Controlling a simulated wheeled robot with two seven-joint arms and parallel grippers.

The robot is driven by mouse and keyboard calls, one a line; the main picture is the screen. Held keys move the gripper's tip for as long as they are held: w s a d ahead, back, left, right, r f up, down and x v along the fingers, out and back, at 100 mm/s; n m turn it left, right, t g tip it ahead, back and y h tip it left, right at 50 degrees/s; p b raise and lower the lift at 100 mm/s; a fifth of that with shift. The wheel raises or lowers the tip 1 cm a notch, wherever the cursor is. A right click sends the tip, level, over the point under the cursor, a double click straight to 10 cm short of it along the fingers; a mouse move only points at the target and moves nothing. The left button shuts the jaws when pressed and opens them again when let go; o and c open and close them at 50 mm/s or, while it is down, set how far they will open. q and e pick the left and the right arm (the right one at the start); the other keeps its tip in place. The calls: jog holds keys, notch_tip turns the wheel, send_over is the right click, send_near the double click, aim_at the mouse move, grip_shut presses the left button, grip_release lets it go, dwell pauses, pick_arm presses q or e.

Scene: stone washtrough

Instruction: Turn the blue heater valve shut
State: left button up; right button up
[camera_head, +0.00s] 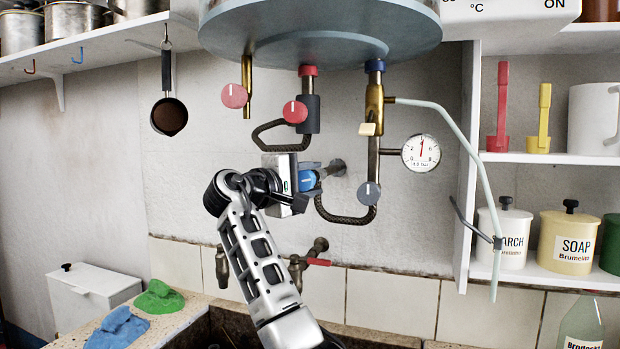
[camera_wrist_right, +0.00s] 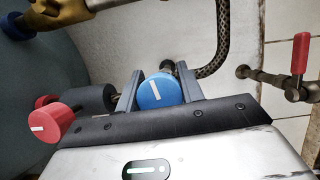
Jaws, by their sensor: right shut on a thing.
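The blue heater valve (camera_head: 307,181) is a round blue knob on the wall pipe below the heater. In the right wrist view the blue knob (camera_wrist_right: 160,91) shows a short white mark on its face. My right gripper (camera_head: 312,179) reaches up to it from below left. Its two grey fingers lie on either side of the knob and are shut on it. In the head view the gripper hides part of the knob, and its mark does not show. My left gripper is not in view.
The heater tank (camera_head: 320,30) hangs above. Red knobs (camera_head: 295,112) and a grey knob (camera_head: 369,193) sit near the gripper. A braided hose (camera_head: 345,219) loops just right of it. A red-handled tap (camera_head: 318,262) is below. A gauge (camera_head: 421,152) hangs at right.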

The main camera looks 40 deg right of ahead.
jog(key=shift+f+m+y, duration=0.15)
jog(key=shift+m+y, duration=0.25)
jog(key=shift+m, duration=0.6)
jog(key=o, duration=1)
jog(key=a, duration=0.5)
jog(key=s+a+b, duration=0.1)
jog(key=a, duration=0.4)
jog(key=a+r+b, duration=0.1)
jog(key=a, duration=0.5)
jog(key=shift+s, duration=0.25)
